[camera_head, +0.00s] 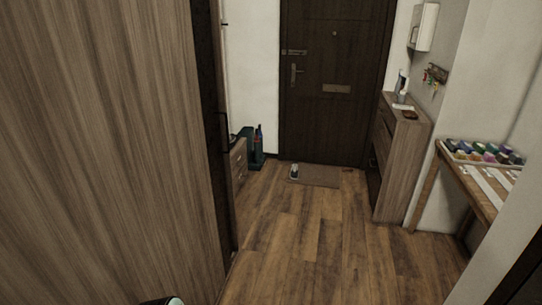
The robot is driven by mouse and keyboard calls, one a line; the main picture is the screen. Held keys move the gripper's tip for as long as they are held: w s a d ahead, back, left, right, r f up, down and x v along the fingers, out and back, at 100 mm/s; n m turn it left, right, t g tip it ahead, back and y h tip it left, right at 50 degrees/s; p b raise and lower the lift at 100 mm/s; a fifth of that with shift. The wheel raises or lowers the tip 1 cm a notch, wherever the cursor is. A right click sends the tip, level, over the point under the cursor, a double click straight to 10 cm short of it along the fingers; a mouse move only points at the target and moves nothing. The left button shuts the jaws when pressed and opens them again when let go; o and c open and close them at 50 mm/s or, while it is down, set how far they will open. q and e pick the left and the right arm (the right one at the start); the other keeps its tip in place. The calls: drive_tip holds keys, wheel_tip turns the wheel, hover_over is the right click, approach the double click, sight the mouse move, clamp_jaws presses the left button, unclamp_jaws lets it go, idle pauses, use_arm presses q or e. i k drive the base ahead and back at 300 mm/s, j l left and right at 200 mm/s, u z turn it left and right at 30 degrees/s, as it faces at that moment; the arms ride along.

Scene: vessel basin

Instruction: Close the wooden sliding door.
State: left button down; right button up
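A large wooden panel (105,140) with vertical grain fills the left side of the head view, close to me. It looks like the wooden sliding door, seen at a steep angle. A dark vertical edge (208,95) runs along its right side. A thin dark handle-like bar (225,132) shows just beyond that edge. How far the door stands open cannot be told from this view. Only a small rounded piece with a pale teal rim, probably part of my own body, shows at the bottom edge. Neither gripper is in view.
Open wood floor (310,245) leads to a dark entrance door (335,125) with a mat (318,176) before it. A low drawer unit (238,165) stands behind the panel. A tall cabinet (401,165) and a table (466,185) with colourful items line the right.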

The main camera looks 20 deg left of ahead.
sight(111, 191)
drive_tip(key=i+l, duration=0.1)
drive_tip(key=i, duration=1.5)
drive_tip(key=i+u, duration=0.45)
drive_tip(key=i+l+u, duration=0.3)
drive_tip(key=i+u, duration=0.15)
drive_tip(key=i+l+u, duration=0.9)
drive_tip(key=i+u, duration=0.25)
